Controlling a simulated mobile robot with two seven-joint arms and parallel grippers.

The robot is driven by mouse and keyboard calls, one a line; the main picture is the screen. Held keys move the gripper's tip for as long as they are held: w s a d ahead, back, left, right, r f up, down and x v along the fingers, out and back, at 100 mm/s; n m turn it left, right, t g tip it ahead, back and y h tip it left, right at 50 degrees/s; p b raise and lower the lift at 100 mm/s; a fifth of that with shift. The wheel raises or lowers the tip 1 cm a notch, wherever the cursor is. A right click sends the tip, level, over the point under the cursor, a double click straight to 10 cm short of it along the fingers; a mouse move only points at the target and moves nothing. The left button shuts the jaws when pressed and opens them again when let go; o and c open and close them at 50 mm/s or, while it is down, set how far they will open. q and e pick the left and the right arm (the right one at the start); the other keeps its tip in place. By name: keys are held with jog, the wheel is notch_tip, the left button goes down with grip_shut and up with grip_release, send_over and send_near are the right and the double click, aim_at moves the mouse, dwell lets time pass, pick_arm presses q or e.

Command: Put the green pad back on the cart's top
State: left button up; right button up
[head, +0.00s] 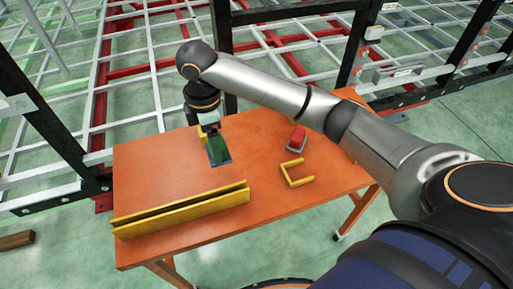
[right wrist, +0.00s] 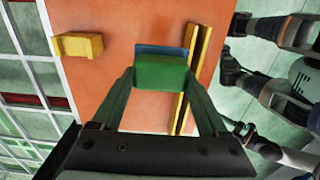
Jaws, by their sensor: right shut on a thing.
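The green pad (head: 216,148) is between the fingers of my right gripper (head: 213,143), over the back left part of the orange cart top (head: 255,165). In the right wrist view the pad (right wrist: 161,73) sits between both fingertips, and the gripper is shut on it. A blue piece (right wrist: 160,50) shows just beyond the pad, and a blue edge (head: 220,163) shows at its lower end in the head view. I cannot tell whether the pad touches the surface below. My left gripper is not in view.
A long yellow channel (head: 183,209) lies along the cart's front left. A yellow C-shaped bracket (head: 296,176) and a red-topped item (head: 296,137) lie to the right. The middle of the top is clear. Black posts (head: 221,50) and grey frame rails stand behind the cart.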

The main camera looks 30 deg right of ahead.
jog(key=d+f, duration=0.2)
jog(key=d, duration=0.2)
jog(key=w+d+f, duration=0.1)
jog(key=d+f, duration=0.2)
jog(key=w+d+f, duration=0.1)
jog(key=d+f, duration=0.2)
jog(key=d, duration=0.1)
jog(key=shift+d, duration=0.3)
jog(key=shift+w+d+f, duration=0.1)
jog(key=shift+d+f, duration=0.45)
jog(key=shift+f, duration=0.05)
notch_tip(320, 180, down, 3)
jog(key=shift+d+f, duration=0.1)
jog(key=shift+f, duration=0.1)
jog(key=o, duration=1.2)
